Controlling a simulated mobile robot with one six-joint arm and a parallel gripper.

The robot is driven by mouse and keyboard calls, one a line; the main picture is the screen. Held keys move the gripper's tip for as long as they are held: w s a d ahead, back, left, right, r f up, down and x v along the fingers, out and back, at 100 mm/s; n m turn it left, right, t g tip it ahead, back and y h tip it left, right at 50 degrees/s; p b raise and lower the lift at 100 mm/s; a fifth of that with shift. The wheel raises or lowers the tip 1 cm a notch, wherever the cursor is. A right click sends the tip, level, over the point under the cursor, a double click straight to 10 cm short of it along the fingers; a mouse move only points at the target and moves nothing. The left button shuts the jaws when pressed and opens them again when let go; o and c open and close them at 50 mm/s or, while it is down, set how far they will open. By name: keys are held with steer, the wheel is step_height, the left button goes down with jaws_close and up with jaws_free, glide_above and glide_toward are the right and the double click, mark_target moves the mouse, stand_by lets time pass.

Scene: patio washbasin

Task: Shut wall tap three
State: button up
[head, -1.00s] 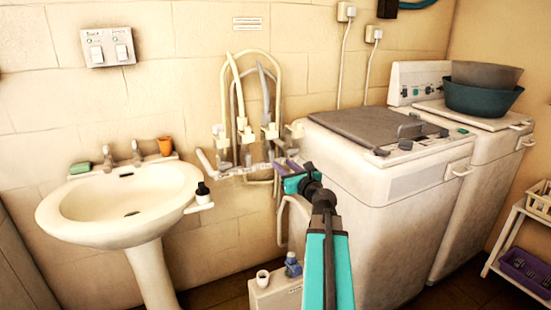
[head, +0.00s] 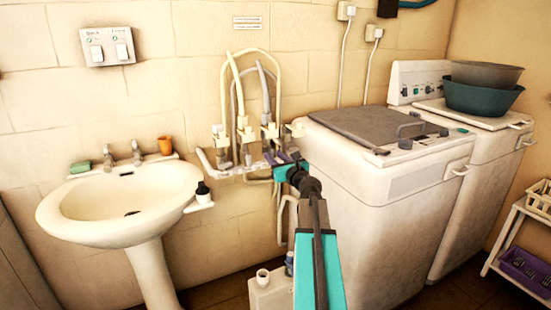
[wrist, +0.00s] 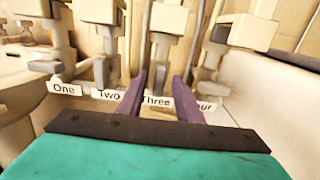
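Wall tap three (wrist: 160,55) stands straight ahead in the wrist view, a pale block with a grey lever (wrist: 159,77) hanging below it. The "Three" label (wrist: 156,101) is under it, partly behind a finger. My gripper (wrist: 160,82) is open, its purple fingers on either side of the lever, with gaps showing. I cannot tell whether a finger touches it. In the head view my gripper (head: 279,158) is at the tap row's right part, and its fingers hide some of tap three.
Tap two (wrist: 100,45) and tap one (wrist: 48,40) stand to the left, tap four (wrist: 222,45) close on the right. Hoses (head: 279,85) rise from the row. A washbasin (head: 120,205) is on the left, a washing machine (head: 375,190) on the right.

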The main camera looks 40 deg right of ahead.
jaws_close()
steer(key=shift+r+m+p, duration=0.1)
steer(key=shift+m+p, duration=0.3)
steer(key=shift+p, duration=0.15)
steer(key=m+p, duration=0.2)
steer(key=p, duration=0.1)
steer(key=shift+d+r, duration=0.1)
steer(key=shift+r, duration=0.05)
steer(key=m+p, duration=0.4)
steer(key=m, duration=0.1)
steer(key=m+p, duration=0.5)
steer(key=f+m+p, duration=0.1)
steer(key=m+p, duration=0.3)
steer(key=m, duration=0.1)
steer(key=shift+s+d, duration=0.1)
steer(key=shift+d, duration=0.05)
